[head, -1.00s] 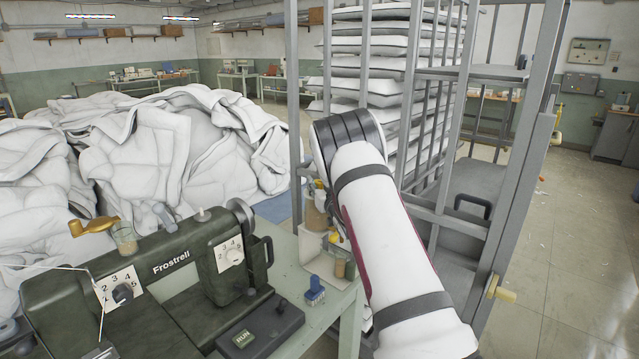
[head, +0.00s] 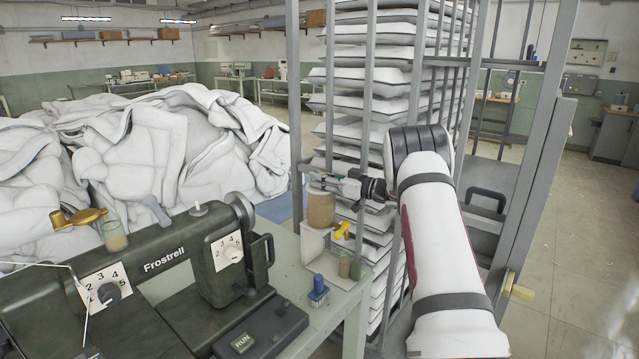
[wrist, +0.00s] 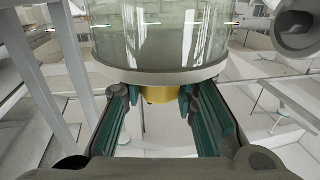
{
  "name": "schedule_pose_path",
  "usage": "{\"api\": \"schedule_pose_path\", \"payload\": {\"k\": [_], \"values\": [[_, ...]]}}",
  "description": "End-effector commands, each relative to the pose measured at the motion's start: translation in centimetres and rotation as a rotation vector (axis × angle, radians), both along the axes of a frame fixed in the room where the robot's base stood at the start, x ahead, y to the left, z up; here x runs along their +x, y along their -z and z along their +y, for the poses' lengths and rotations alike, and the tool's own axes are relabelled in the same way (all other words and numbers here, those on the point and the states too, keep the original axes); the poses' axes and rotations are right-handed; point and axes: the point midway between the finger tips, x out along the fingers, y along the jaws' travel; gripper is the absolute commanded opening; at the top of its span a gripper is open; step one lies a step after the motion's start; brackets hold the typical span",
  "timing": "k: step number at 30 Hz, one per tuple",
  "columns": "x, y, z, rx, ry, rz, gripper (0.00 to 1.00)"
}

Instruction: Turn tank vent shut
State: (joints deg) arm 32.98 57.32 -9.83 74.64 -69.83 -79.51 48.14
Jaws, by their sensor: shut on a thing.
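The tank (head: 320,209) is a clear cylinder with tan contents, standing on a small white stand at the table's right end. In the wrist view its glass wall and pale rim (wrist: 160,72) fill the upper middle. A round gold part (wrist: 158,95), which looks like the vent, sticks out from the rim between my green-lined jaws. A yellow lever (head: 343,229) shows below the tank.
The green Frostrell machine (head: 160,285) fills the table's left, with a gold arm (head: 78,217) and small jar on top. A grey rack of pillows (head: 365,110) stands close behind.

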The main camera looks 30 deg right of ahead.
Motion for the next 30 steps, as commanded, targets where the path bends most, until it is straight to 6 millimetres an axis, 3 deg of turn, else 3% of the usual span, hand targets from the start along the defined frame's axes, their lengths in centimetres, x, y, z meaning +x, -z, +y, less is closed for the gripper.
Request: {"api": "schedule_pose_path", "payload": {"k": [16,17,19,30], "values": [[0.10,-0.21,0.03,0.000,-0.026,-0.004,0.00],[0.10,-0.22,0.03,0.000,-0.026,-0.004,0.29],[0.10,-0.21,0.03,0.000,-0.026,-0.004,0.45],[-0.11,-0.10,-0.10,0.000,-0.026,-0.001,0.48]]}}
